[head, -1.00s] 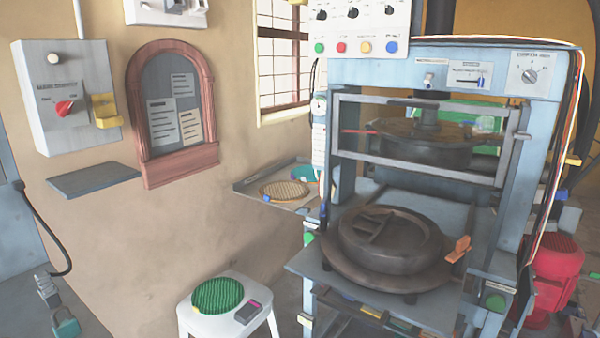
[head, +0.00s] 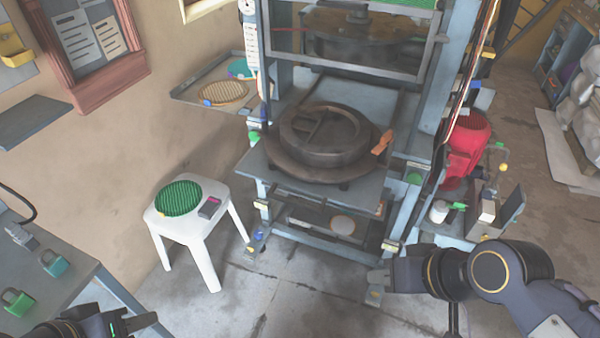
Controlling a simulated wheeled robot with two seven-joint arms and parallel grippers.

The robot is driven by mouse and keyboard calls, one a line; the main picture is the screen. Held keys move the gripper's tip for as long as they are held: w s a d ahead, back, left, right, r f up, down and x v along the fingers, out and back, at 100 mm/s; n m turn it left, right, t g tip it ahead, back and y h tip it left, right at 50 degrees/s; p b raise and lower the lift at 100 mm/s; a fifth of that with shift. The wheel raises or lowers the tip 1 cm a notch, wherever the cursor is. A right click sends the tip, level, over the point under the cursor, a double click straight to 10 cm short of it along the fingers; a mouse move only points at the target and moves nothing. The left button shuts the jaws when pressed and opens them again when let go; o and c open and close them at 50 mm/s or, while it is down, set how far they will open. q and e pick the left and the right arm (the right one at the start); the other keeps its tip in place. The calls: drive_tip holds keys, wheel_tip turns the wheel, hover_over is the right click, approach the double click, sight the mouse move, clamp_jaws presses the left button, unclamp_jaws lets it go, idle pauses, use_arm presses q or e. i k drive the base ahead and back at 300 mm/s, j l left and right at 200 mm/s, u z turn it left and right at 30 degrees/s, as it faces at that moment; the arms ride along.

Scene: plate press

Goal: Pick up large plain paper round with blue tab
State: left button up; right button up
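A large beige round (head: 226,92) with a blue tab (head: 207,102) lies on the grey side tray (head: 185,97), left of the press. Its surface looks finely patterned rather than clearly plain. A smaller teal round (head: 240,67) lies behind it, partly hidden by the press post. My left gripper (head: 148,321) is at the bottom left edge, far below the tray; only part of it shows, and its opening cannot be made out. My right gripper (head: 374,287) is low in front of the press, its fingers apart with nothing seen between them. Both are far from the beige round.
The press (head: 270,185) stands in the middle with a dark round mould (head: 325,135) on its bed. A white stool (head: 203,237) holds a green ribbed round (head: 178,197) and a small dark pink-marked item (head: 209,207). A bench with padlocks (head: 54,263) is at left. Floor between is clear.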

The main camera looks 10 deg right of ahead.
sight(225, 91)
drive_tip(key=i+j+u, duration=0.1)
drive_tip(key=i+u, duration=1)
